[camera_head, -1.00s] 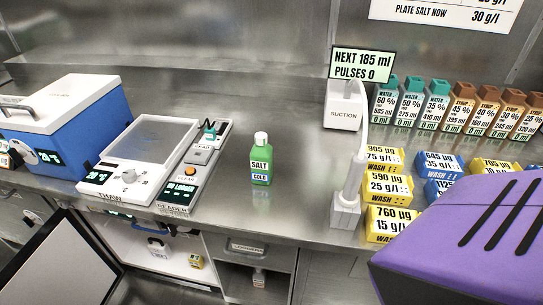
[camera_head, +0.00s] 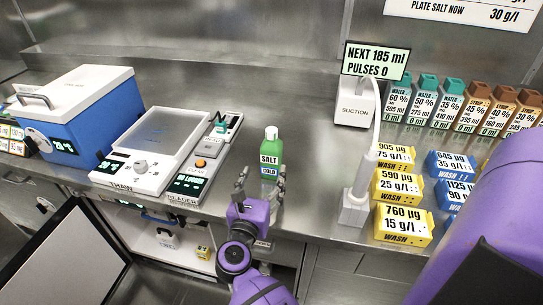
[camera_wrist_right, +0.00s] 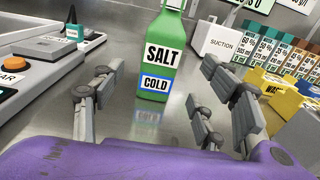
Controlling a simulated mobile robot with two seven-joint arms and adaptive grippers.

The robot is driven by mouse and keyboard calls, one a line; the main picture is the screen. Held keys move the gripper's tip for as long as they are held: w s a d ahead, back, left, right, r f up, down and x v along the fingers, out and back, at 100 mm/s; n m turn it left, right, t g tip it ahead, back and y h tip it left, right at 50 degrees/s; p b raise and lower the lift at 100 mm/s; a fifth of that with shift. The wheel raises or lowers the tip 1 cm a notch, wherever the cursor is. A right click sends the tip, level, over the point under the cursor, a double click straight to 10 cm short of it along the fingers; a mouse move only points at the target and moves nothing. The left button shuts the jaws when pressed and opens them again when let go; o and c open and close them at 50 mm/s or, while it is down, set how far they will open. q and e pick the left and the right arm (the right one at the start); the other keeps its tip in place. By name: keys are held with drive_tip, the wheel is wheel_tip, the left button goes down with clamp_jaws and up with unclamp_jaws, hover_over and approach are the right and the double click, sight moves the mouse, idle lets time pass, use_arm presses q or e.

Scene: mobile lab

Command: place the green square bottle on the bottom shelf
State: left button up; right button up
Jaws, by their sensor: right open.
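The green square bottle (camera_head: 270,150), labelled SALT and COLD, stands upright on the metal counter near its front edge. It also shows in the right wrist view (camera_wrist_right: 161,62), upright straight ahead, with its top cut off. My right gripper (camera_head: 261,178) is open and empty, just in front of the bottle. In the right wrist view its fingers (camera_wrist_right: 165,85) are spread left and right of the bottle's line, with the bottle beyond them. The bottom shelf under the counter (camera_head: 180,257) shows at lower left, partly hidden by a dark-edged panel. My left gripper is not in view.
The thaw plate (camera_head: 162,135) and reader (camera_head: 190,187) stand left of the bottle, with a blue box (camera_head: 75,120) further left. The suction stand (camera_head: 354,207) and yellow wash boxes (camera_head: 403,225) are to the right. Counter behind the bottle is clear.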

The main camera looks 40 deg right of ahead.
sight(269, 161)
drive_tip(key=x, duration=0.2)
drive_tip(key=p+x, duration=0.1)
drive_tip(key=x, duration=0.3)
drive_tip(key=shift+w+d+r+p, duration=0.15)
drive_tip(key=shift+d+r+p, duration=0.15)
drive_tip(key=shift+p, duration=0.1)
drive_tip(key=shift+w+d+f, duration=0.2)
drive_tip(key=shift+w+d, duration=0.15)
drive_tip(key=shift+d, duration=0.1)
drive_tip(key=c, duration=1.3)
drive_tip(key=shift+c, duration=1.2)
drive_tip(key=shift+a+r, duration=0.1)
drive_tip(key=shift+r, duration=0.1)
